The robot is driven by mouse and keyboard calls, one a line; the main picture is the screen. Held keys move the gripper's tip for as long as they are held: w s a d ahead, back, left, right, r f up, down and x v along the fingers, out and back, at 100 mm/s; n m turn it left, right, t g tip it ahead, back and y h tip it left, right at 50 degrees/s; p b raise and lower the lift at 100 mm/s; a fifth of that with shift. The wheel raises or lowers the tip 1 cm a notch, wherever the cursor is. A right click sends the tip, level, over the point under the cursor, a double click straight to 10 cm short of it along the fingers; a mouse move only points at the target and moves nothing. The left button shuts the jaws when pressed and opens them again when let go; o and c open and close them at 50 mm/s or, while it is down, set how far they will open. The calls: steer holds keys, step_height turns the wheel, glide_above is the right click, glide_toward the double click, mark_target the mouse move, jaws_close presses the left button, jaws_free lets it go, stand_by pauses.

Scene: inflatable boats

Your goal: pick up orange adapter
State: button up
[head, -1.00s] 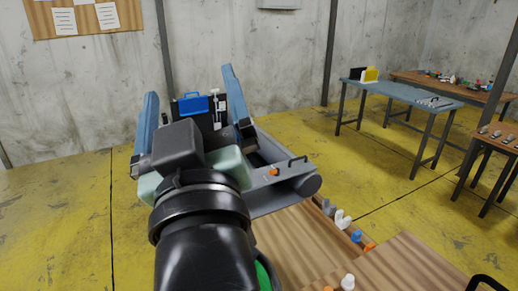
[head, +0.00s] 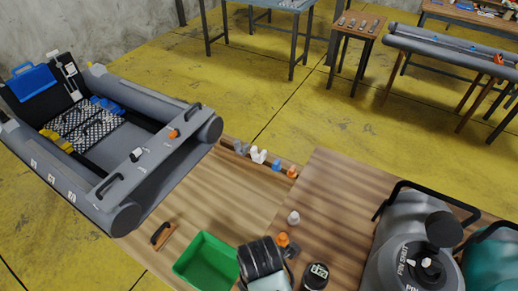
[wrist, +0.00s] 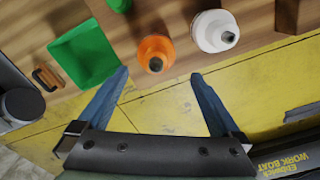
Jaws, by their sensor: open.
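In the wrist view an orange adapter (wrist: 155,52) with a dark opening stands just beyond my gripper's fingertips, between their lines. My gripper (wrist: 160,74) is open and empty, its blue fingers spread apart. A white adapter (wrist: 214,31) stands to the right of the orange one. In the head view an orange adapter (head: 283,240) shows on the table beside the dark part of my arm, partly hidden by it. The white adapter (head: 293,218) is just behind it. My fingertips are hidden in the head view.
A green tray (head: 204,262) and a wooden-handled tool (head: 163,235) lie left. A grey inflatable boat (head: 205,128) is at back left.

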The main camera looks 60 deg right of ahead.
steer(key=f, duration=0.8)
steer(key=shift+w+d+f+p, duration=0.2)
steer(key=shift+d+p, duration=0.1)
steer(key=shift+d, duration=0.1)
steer(key=shift+r, duration=0.1)
steer(key=c, duration=1.2)
